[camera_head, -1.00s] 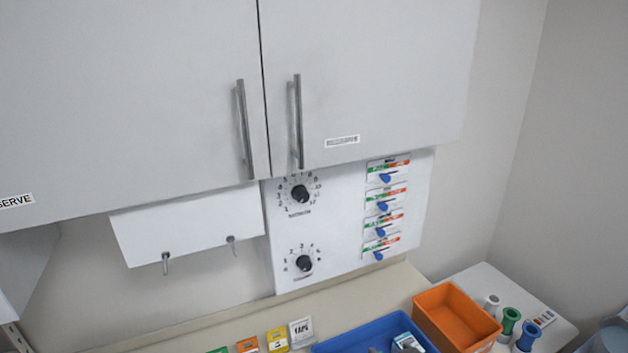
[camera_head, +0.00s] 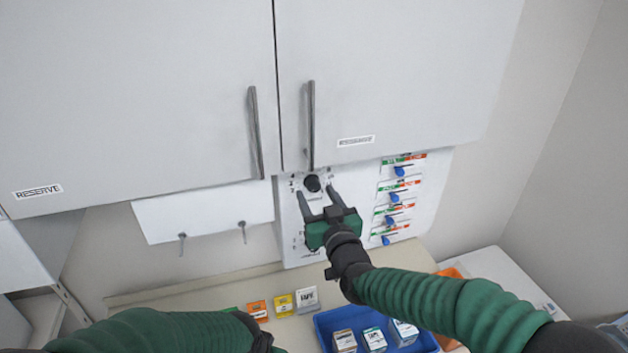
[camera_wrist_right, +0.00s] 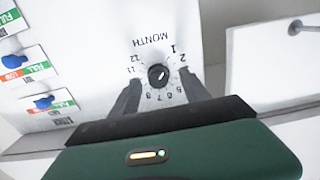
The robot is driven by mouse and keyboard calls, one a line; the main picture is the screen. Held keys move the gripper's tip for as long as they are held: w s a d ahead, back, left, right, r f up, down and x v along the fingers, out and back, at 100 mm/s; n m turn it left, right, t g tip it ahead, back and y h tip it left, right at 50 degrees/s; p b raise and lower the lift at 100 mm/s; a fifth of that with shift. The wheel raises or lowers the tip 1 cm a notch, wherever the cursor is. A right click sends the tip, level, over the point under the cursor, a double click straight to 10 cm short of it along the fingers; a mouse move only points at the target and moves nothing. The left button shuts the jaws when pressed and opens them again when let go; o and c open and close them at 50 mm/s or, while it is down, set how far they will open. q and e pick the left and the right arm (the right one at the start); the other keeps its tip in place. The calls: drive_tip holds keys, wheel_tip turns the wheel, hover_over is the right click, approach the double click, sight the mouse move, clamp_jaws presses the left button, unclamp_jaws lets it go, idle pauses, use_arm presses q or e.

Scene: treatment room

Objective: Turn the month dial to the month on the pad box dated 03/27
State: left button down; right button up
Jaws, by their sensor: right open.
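The month dial is the upper black knob (camera_head: 313,183) on the white wall panel. In the right wrist view the knob (camera_wrist_right: 158,75) shows upside down, with its printed ring of numbers and the word MONTH. A white pointer mark is on the knob, but which number it marks is unclear. My right gripper (camera_head: 317,191) is open, one finger on each side of the knob; contact cannot be told. Boxes (camera_head: 375,339) stand in the blue tray (camera_head: 325,336); no date is readable. My left arm (camera_head: 150,333) is low at left; its fingers are hidden.
Cabinet doors with bar handles (camera_head: 311,125) hang just above the dial. Several blue switches (camera_head: 397,197) sit right of it. The lower dial is mostly behind my right gripper. Small orange (camera_head: 257,309), yellow (camera_head: 282,304) and white tape (camera_head: 306,297) boxes stand left of the tray.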

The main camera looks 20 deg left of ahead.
drive_tip(key=shift+w+a+r, duration=0.15)
drive_tip(key=shift+w+a, duration=0.15)
drive_tip(key=shift+w, duration=0.3)
drive_tip(key=shift+w+d+p, duration=0.1)
drive_tip(key=shift+w+p, duration=0.2)
drive_tip(key=shift+s+d, duration=0.1)
drive_tip(key=shift+s, duration=0.1)
drive_tip(key=shift+w+a, duration=0.1)
drive_tip(key=shift+a, duration=0.15)
drive_tip(key=c, duration=0.6)
clamp_jaws()
